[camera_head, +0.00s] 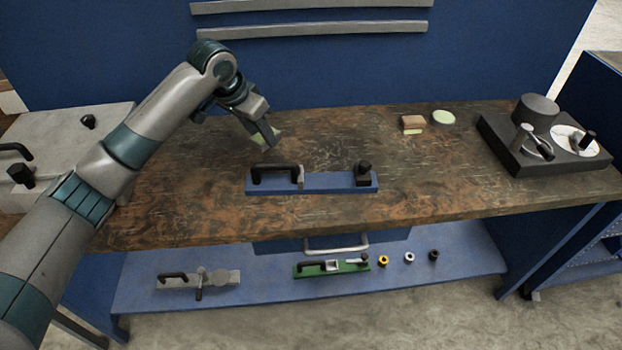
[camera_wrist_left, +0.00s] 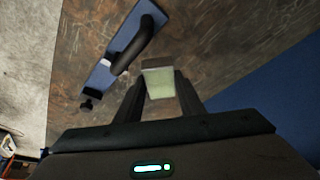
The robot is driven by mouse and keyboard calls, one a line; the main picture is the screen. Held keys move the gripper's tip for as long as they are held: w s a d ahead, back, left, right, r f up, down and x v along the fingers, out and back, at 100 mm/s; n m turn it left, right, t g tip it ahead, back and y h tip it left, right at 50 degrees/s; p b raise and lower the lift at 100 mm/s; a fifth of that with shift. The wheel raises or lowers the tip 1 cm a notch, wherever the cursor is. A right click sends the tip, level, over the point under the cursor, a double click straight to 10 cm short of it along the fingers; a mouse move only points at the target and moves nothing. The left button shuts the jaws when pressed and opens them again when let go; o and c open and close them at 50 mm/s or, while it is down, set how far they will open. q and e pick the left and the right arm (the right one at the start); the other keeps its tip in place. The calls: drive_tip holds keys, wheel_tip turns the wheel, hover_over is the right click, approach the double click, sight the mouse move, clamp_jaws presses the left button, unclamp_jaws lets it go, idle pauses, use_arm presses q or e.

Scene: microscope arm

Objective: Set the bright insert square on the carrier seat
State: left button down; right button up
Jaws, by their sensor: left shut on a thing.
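The bright insert is a pale green block (camera_wrist_left: 160,83), held between the two dark fingers of my left gripper (camera_wrist_left: 162,92) in the left wrist view. In the head view my left gripper (camera_head: 270,138) points down, and only a sliver of the insert (camera_head: 278,132) shows. The blue carrier plate (camera_head: 325,183) lies in front of the gripper and slightly right. It bears a black handle, a small grey upright piece and a black knob. It also shows in the left wrist view (camera_wrist_left: 122,48). I cannot make out the seat clearly. My right gripper is not in view.
A brown-and-green block (camera_head: 412,124) and a pale green disc (camera_head: 443,117) lie at the back right. A dark microscope-like base (camera_head: 545,145) stands at the far right. Grey equipment (camera_head: 62,140) is at the left. The lower shelf (camera_head: 460,262) holds a green fixture (camera_head: 333,267) and small rings.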

use_arm(q)
drive_tip(key=shift+a+r, duration=0.1)
drive_tip(key=shift+r, duration=0.1)
drive_tip(key=shift+s+a+r, duration=0.1)
drive_tip(key=shift+s+r, duration=0.05)
drive_tip(key=shift+s, duration=0.1)
drive_tip(key=s+a+n+y, duration=0.1)
drive_tip(key=s+a+n, duration=0.1)
drive_tip(key=s, duration=0.3)
drive_tip(key=s+a+r+n+y, duration=0.1)
drive_tip(key=s+a+n, duration=0.2)
drive_tip(key=s, duration=0.3)
drive_tip(key=s+a+n+t, duration=0.1)
drive_tip(key=s+a+n, duration=0.1)
drive_tip(key=s, duration=0.3)
drive_tip(key=shift+s+a+r+n+y, duration=0.3)
drive_tip(key=shift+s+a+y, duration=0.1)
drive_tip(key=shift+a, duration=0.15)
